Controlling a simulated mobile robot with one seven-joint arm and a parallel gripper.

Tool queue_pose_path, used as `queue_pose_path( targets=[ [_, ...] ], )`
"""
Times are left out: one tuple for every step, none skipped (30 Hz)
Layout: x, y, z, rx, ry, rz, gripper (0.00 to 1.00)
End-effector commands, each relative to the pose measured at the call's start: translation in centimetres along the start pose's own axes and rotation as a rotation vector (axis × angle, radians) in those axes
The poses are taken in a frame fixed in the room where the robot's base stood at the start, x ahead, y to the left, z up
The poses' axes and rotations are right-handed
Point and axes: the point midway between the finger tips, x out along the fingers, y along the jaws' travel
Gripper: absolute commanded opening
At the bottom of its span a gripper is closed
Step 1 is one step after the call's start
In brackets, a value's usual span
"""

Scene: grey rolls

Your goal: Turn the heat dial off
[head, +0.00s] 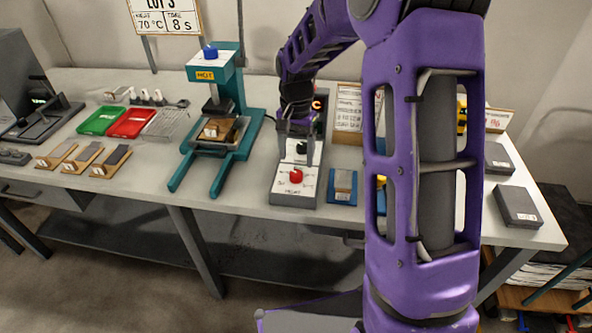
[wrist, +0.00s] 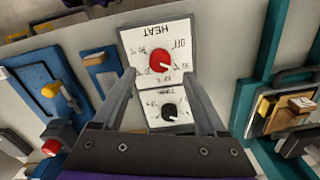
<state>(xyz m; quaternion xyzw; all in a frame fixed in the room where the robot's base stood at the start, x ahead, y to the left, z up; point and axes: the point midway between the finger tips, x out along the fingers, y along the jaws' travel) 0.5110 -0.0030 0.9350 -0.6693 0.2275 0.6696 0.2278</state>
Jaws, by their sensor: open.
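The control box (head: 281,197) stands near the front edge of the bench, its white panel marked HEAT. The round red heat dial (head: 296,176) is on it, and in the wrist view the red dial (wrist: 159,63) appears with the panel upside down. A white pointer on the dial seems to point away from the OFF mark, but its exact setting is too small to read. A black dial (wrist: 169,112) sits on the panel beside it. My gripper (head: 297,160) is open above the panel; in the wrist view its fingers (wrist: 160,76) lie either side of the red dial, apparently not touching it.
A teal press (head: 230,95) marked HOT stands left of the box. Green (head: 100,120) and red (head: 132,122) trays are farther left. Dark boxes (head: 517,205) lie at the right end.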

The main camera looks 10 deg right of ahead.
Motion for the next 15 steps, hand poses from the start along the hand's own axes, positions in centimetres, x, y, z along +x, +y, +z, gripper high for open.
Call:
queue_pose_path(
  targets=[
    [1.2, 0.1, 0.1, 0.000, -0.004, 0.002, 0.74],
    [1.8, 0.0, 0.1, -0.001, -0.003, 0.002, 0.74],
    [2.4, 0.0, 0.1, -0.002, -0.003, 0.002, 0.74],
    [2.8, 0.0, 0.0, -0.002, -0.002, 0.001, 0.74],
    [3.2, 0.0, 0.0, -0.002, -0.002, 0.001, 0.74],
    [3.7, 0.0, 0.0, -0.001, -0.002, 0.001, 0.74],
    [4.0, 0.0, 0.0, -0.001, -0.002, 0.001, 0.74],
    [4.3, 0.0, 0.0, 0.000, -0.001, 0.001, 0.74],
    [4.5, 0.0, 0.0, -0.001, 0.000, 0.000, 0.74],
    [4.7, 0.0, 0.0, -0.001, 0.000, 0.000, 0.74],
    [4.9, 0.0, 0.0, -0.001, -0.001, 0.001, 0.74],
    [5.0, 0.0, 0.0, -0.001, -0.001, 0.001, 0.74],
    [5.1, 0.0, 0.0, -0.001, 0.000, 0.001, 0.74],
    [5.1, 0.0, 0.0, -0.001, 0.000, 0.001, 0.74],
    [5.1, 0.0, 0.0, -0.001, 0.000, 0.001, 0.74]
  ],
)
